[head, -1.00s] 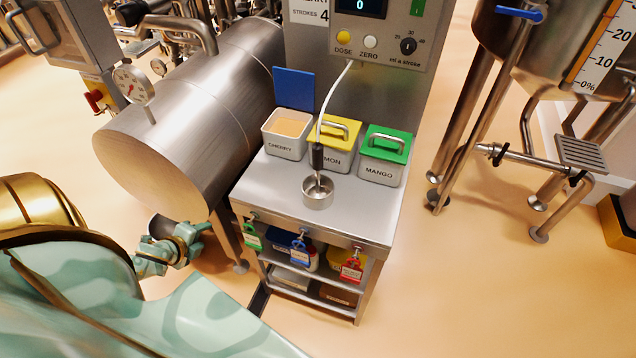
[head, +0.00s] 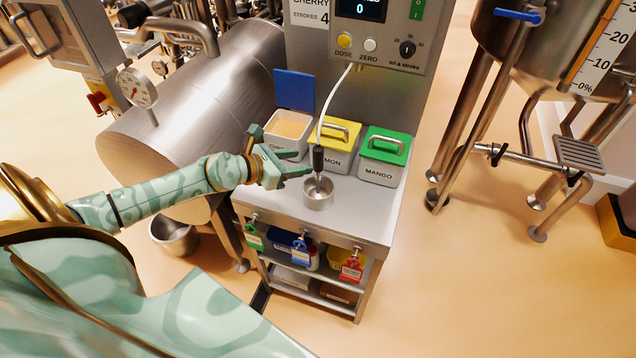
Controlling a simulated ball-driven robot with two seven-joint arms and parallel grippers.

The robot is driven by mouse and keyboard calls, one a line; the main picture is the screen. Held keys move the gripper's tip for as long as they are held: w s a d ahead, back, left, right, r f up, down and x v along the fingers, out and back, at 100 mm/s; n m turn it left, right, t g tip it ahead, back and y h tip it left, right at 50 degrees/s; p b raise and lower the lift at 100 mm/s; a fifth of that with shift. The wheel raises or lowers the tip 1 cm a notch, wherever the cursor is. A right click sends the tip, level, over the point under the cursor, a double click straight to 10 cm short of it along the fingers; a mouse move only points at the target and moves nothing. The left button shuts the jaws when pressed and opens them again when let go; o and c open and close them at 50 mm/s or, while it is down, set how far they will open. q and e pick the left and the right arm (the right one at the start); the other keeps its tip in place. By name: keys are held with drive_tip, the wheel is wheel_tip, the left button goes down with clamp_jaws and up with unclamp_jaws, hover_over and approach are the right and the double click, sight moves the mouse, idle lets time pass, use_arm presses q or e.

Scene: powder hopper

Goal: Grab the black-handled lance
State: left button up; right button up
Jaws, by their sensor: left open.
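The black-handled lance (head: 318,158) stands upright with its tip in a small steel cup (head: 318,197) on the steel cart top. A white hose runs from its upper end to the dosing panel. My left gripper (head: 302,174) is open just left of the lance, fingers pointing right towards it, at about the height of its handle. The lance does not appear to be held. I cannot tell whether a fingertip touches it. My right gripper is not in view.
The dosing panel (head: 380,35) is above. A large steel tank (head: 190,100) lies left. The cart top's front right is clear.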

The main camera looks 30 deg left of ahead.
sight(314, 162)
use_arm(q)
drive_tip(key=x, duration=0.3)
drive_tip(key=b+x, duration=0.1)
drive_tip(key=x, duration=0.2)
drive_tip(key=shift+w+f+b, duration=0.2)
drive_tip(key=shift+f+b, duration=0.1)
drive_tip(key=shift+f, duration=0.2)
drive_tip(key=shift+w+d+f, duration=0.15)
drive_tip(key=shift+w+d, duration=0.05)
drive_tip(key=shift+w, duration=0.25)
drive_tip(key=shift+s, duration=0.1)
drive_tip(key=shift+c, duration=0.3)
clamp_jaws()
